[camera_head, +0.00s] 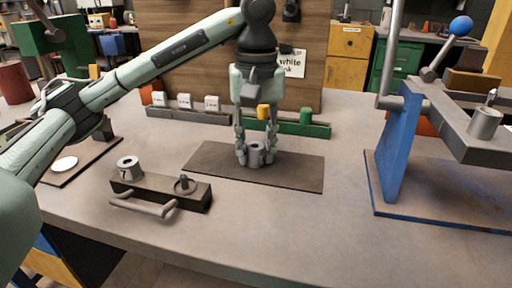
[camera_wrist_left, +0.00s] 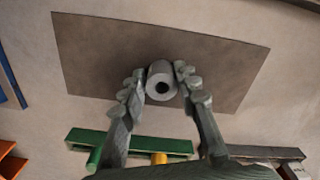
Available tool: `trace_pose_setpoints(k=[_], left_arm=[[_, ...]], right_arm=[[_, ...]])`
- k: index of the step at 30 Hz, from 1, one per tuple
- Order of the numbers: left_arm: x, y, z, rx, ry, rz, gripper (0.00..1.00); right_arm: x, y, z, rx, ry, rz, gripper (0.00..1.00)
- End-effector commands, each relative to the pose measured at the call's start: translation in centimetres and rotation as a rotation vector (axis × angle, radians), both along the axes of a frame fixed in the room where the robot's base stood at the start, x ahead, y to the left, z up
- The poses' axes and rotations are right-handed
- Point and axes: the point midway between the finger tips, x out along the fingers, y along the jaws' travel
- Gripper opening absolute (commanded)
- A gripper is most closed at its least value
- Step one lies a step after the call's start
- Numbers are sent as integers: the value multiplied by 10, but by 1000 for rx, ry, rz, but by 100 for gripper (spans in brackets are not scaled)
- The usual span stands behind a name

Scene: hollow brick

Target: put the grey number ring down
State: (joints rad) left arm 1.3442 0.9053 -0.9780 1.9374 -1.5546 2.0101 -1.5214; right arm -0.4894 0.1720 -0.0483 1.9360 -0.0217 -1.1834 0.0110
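A grey ring (camera_head: 255,158), a short cylinder with a round hole, is at the brown mat (camera_head: 300,174) in the middle of the table. My left gripper (camera_head: 250,150) points straight down with its fingers on both sides of the ring. In the left wrist view the ring (camera_wrist_left: 158,76) sits between the fingertips (camera_wrist_left: 161,82), which appear to touch it. The ring looks upright and on or just above the mat (camera_wrist_left: 225,65); I cannot tell a gap. No number shows on it. My right gripper is out of view.
Behind the mat are a green rack (camera_head: 318,130) and a dark rack with white blocks. A blue-framed press (camera_head: 400,140) stands right. The front table is clear.

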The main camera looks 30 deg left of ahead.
Motion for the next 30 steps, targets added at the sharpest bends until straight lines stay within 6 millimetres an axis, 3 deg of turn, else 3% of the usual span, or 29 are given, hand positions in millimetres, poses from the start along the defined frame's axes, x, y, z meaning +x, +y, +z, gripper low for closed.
trace_pose_setpoints(k=[4,14,16,23,30], left_arm=[[0,0,0,0,0,0,49],[0,0,3,0,0,0,49],[0,0,8,0,-2,1,49],[1,1,58,1,-7,2,49],[1,0,103,2,-4,1,49]], right_arm=[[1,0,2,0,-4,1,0],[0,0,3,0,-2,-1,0],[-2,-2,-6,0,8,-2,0],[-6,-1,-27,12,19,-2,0],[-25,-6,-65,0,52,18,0]])
